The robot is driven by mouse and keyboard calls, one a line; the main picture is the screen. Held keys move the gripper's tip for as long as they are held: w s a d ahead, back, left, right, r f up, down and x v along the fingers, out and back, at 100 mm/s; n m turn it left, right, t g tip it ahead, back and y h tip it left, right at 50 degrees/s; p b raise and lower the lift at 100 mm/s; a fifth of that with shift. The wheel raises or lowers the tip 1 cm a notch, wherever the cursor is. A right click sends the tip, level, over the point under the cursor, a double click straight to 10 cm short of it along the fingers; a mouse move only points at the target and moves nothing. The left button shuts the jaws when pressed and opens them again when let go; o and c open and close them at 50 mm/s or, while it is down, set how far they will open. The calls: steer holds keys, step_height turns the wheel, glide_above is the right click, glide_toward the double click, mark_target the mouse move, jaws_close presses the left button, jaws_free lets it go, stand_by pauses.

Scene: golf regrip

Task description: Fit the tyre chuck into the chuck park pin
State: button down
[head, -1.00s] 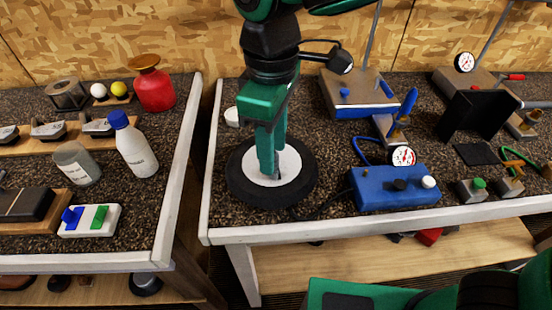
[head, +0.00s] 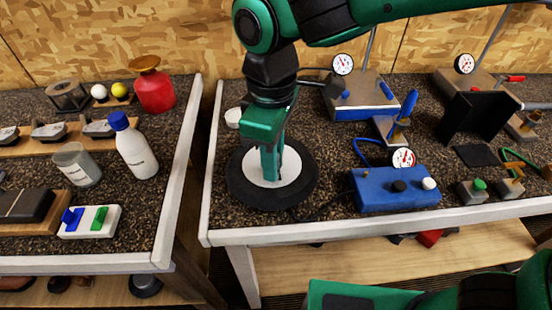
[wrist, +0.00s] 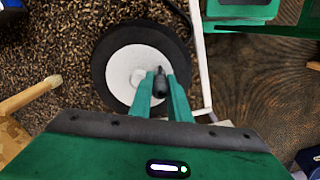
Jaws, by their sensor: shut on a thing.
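My gripper (head: 269,176) is over the white hub (head: 290,165) of a black tyre (head: 240,188) lying flat on the right bench. In the wrist view my gripper (wrist: 160,88) has its fingers closed about a small dark cylindrical piece, which I take to be the tyre chuck (wrist: 160,84). The piece stands out between the fingertips over the white hub (wrist: 125,70). In the head view the fingers and the hub crowd it, so its contact with anything below cannot be told. I cannot make out the chuck park pin with certainty.
A blue box (head: 372,190) with knobs and a gauge (head: 403,158) stands right of the tyre; a dark hose runs between them. Behind are a blue-fronted stand (head: 360,108) and a black upright plate (head: 475,115). The left bench (head: 182,150) is across a gap.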

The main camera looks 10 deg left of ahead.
steer(key=shift+r, duration=0.1)
step_height(320, 180, up, 4)
steer(key=shift+w+f, duration=0.1)
steer(key=s+a+r, duration=0.7)
steer(key=s, duration=0.2)
steer(key=shift+a, duration=0.35)
